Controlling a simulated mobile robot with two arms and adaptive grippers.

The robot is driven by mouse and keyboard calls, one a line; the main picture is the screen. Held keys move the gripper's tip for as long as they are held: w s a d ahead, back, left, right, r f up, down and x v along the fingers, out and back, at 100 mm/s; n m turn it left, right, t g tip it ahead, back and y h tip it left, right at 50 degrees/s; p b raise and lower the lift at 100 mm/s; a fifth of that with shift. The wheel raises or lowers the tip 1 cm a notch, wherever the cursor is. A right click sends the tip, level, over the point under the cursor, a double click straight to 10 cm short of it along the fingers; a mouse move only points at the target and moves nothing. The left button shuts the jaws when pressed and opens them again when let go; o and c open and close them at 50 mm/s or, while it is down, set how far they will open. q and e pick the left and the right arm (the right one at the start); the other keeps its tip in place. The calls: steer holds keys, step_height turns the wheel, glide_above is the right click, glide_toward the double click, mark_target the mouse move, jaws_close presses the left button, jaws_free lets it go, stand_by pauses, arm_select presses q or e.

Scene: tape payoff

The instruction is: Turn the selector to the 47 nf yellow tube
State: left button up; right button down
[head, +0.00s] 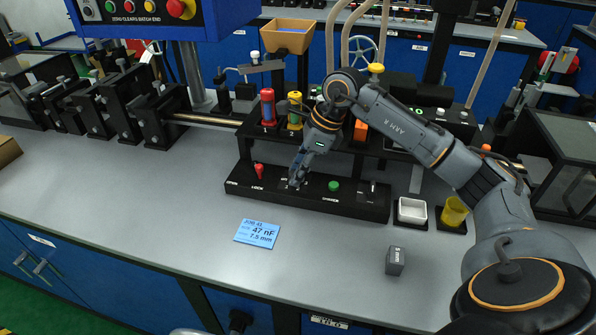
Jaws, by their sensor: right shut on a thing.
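The black control panel (247,184) stands on the grey bench, with a red lever (259,171) at its left and a green button (334,186) right of its middle. My right gripper (296,180) reaches down to the panel between them and is shut on the selector, which its fingers mostly hide; its pointing direction cannot be read. Behind stand a red tube (268,108) marked 1 and a yellow tube (294,109) marked 2. My arm hides part of the row to their right. A blue card (257,233) reads 47 nF, 7.5 mm. My left gripper is not seen.
A white tray (412,211) and a yellow cup (454,212) stand right of the panel. A grey block (395,261) marked 5 mm sits nearer. Black machine stands (157,118) are at left. The front bench is mostly clear.

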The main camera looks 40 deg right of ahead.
steer(key=shift+w+n, duration=0.1)
steer(key=shift+n, duration=0.5)
steer(key=shift+r, duration=0.1)
steer(key=c, duration=1)
jaws_free()
steer(key=shift+g, duration=0.3)
